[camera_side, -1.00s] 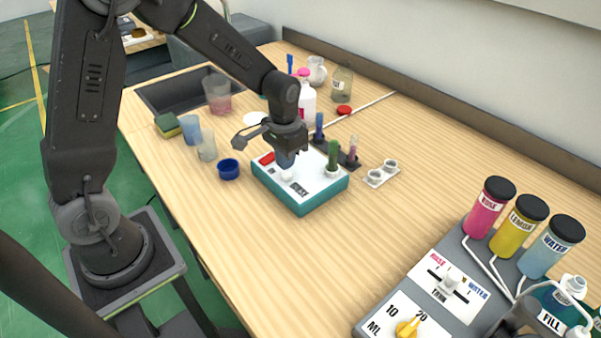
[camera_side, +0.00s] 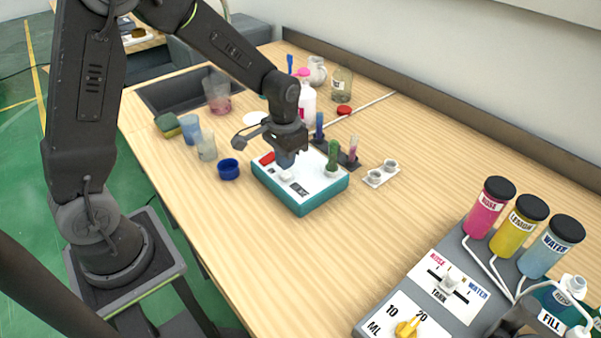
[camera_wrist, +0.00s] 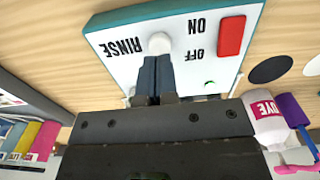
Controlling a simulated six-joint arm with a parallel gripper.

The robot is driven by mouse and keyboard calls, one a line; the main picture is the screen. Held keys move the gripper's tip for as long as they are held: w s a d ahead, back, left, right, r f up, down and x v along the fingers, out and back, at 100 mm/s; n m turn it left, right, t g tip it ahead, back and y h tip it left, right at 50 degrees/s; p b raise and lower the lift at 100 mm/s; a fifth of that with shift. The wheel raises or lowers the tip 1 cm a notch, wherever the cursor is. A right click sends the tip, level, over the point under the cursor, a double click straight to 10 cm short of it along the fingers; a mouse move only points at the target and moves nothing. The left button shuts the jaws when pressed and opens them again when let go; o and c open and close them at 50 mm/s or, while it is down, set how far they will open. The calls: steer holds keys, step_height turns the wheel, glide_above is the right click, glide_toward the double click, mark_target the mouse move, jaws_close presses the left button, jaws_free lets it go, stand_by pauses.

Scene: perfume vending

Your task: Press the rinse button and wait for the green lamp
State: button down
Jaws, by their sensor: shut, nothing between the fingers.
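The white-topped teal box (camera_side: 310,205) stands on the wooden table. The wrist view shows its RINSE label (camera_wrist: 124,47) beside a round white button (camera_wrist: 160,42), and a red switch (camera_wrist: 231,36) by the ON and OFF labels. My gripper (camera_side: 286,163) is shut and empty, pointing down at the white button. In the wrist view the fingertips (camera_wrist: 155,60) meet the button's edge; I cannot tell whether they press it. A green upright piece (camera_side: 333,155) stands on the box. A bit of green (camera_wrist: 209,83) shows above my gripper in the wrist view; I cannot tell whether any lamp is lit.
A small blue cup (camera_side: 229,169) and cloudy glasses (camera_side: 206,147) stand left of the box. A small white two-cup holder (camera_side: 381,174) sits to its right. Bottles and a dark stand are behind. A dispenser (camera_side: 440,290) fills the front right; the table between is clear.

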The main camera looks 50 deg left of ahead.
steer(key=shift+f, duration=0.1)
stand_by(0.3)
steer(key=shift+f, duration=0.75)
steer(key=shift+f, duration=0.55)
steer(key=shift+r, duration=2.9)
